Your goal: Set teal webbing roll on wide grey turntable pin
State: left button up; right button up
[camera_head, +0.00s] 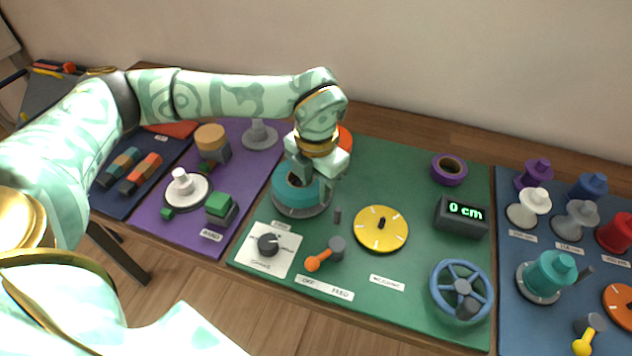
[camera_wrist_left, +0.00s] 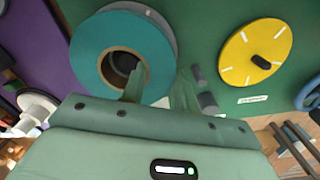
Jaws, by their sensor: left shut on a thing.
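The teal webbing roll (camera_head: 295,195) is a flat ring at the left of the green mat (camera_head: 375,155). It also shows in the left wrist view (camera_wrist_left: 90,52). My left gripper (camera_head: 313,187) is shut on the roll's right-hand side, with one finger (camera_wrist_left: 133,85) in the centre hole and the other outside the rim. The wide grey turntable (camera_head: 309,213) shows as a rim below the roll, and as a grey edge behind it in the left wrist view (camera_wrist_left: 158,18). The roll hides the pin; I cannot tell whether the roll rests on the turntable. My right gripper is not in view.
A yellow dial (camera_head: 381,229), an orange lever (camera_head: 320,259) and a black knob (camera_head: 268,244) lie close by. A purple roll (camera_head: 449,168), a display (camera_head: 461,216) and a blue handwheel (camera_head: 461,292) are further right. Spools stand on the blue mat (camera_head: 512,234).

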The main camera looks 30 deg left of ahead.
pick_arm(q)
jog(key=shift+f, duration=0.25)
jog(key=o, duration=1.1)
jog(key=shift+d+r, duration=0.1)
jog(key=shift+d, duration=0.05)
jog(key=shift+a, duration=0.2)
